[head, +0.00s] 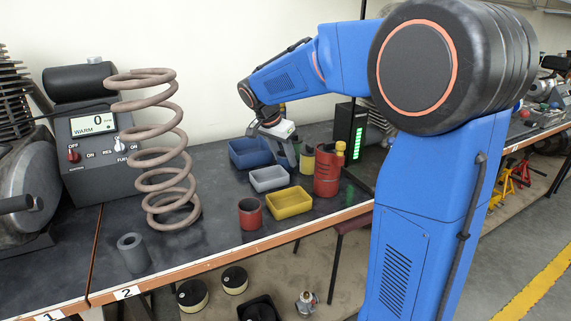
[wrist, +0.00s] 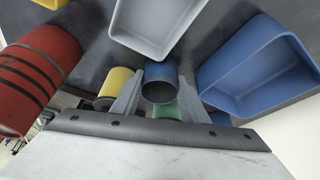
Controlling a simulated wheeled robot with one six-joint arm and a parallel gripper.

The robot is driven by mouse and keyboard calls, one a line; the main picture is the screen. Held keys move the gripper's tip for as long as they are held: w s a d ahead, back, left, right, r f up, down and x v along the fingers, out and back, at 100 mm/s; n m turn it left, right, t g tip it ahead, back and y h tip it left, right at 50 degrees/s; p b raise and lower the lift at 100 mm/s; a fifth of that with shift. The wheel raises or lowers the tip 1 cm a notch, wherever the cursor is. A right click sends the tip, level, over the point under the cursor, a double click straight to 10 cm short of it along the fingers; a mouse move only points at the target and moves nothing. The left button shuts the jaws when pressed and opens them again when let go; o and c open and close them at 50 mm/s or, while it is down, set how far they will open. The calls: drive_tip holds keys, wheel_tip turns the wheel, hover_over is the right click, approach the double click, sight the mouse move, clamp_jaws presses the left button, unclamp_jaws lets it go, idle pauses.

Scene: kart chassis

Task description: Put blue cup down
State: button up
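The blue cup (wrist: 161,84) shows in the wrist view between the two fingers of my gripper (wrist: 161,92), with its round open end facing the camera. The fingers lie against both its sides. In the head view my gripper (head: 283,142) is low over the bench, behind the grey tray and beside the blue tray. The cup is mostly hidden there. I cannot tell whether its bottom touches the bench. A green thing (wrist: 166,111) shows close by the cup in the wrist view, partly covered by it.
A blue tray (head: 236,159), a grey tray (head: 254,184) and a yellow tray (head: 274,210) stand near my gripper. A red canister (head: 327,185), a yellow cup (head: 307,164) and a red cup (head: 250,222) are also close. A coil spring (head: 150,157) stands left on the dark bench (head: 205,240).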

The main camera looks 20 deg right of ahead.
drive_tip(key=c, duration=0.4)
drive_tip(key=shift+c, duration=0.2)
wheel_tip(320, 180, up, 17)
drive_tip(key=shift+f, duration=8.35)
